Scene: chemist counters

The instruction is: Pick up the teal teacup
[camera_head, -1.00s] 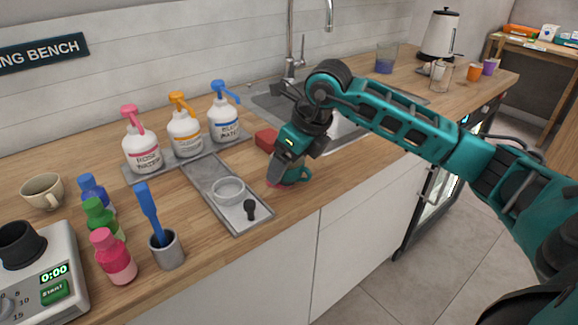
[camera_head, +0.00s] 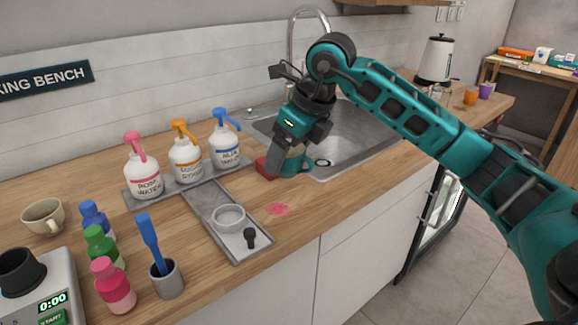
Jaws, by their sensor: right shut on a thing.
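The teal teacup (camera_head: 296,164) is in my right gripper (camera_head: 278,165), in front of the sink. The gripper is shut on it and hides much of its near side. The cup is held above the counter, with its handle toward the right. A flat pink patch (camera_head: 278,209) lies on the wood below and nearer. My left gripper is not in view.
The sink (camera_head: 350,140) with its tall tap lies behind the cup. A red block (camera_head: 263,166) is close beside the gripper. Pump bottles (camera_head: 186,160) on a grey tray (camera_head: 215,195) stand to the left. Wood around the pink patch is clear.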

